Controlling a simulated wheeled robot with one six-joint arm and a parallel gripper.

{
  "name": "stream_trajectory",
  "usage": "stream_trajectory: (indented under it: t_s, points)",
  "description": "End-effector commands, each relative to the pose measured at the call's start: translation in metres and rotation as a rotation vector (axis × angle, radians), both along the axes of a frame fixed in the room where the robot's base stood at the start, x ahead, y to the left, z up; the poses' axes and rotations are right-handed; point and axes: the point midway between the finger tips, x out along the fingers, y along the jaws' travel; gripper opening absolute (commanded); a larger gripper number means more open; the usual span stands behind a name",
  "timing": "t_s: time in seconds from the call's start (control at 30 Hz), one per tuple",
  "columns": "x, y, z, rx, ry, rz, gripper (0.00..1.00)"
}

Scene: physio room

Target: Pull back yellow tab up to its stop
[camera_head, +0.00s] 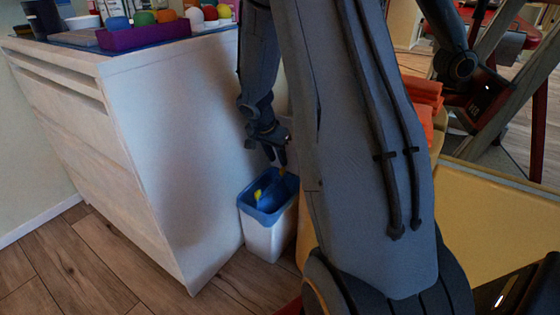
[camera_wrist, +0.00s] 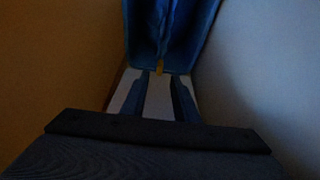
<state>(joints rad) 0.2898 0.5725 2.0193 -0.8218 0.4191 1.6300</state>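In the head view my gripper (camera_head: 277,160) points down above a white bin (camera_head: 268,240) with a blue rim.
A white drawer cabinet (camera_head: 170,150) stands close left of the bin. On it are a purple tray (camera_head: 145,37) and several coloured balls. Orange folded cloths (camera_head: 425,100) lie right of my arm by a yellowish surface (camera_head: 500,220). Wooden floor (camera_head: 60,265) is clear at lower left.

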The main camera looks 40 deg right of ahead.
Motion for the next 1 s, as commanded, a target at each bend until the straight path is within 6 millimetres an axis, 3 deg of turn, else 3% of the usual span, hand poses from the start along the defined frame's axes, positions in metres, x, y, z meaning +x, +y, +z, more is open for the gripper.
stream_trajectory:
  t_s: [0.2, 0.83, 1.0]
  points:
    - [-0.004, 0.009, 0.024, 0.000, 0.000, 0.001, 0.27]
    - [-0.005, 0.012, 0.027, 0.001, 0.002, 0.004, 0.27]
    - [-0.014, 0.032, 0.035, 0.016, 0.024, 0.083, 0.27]
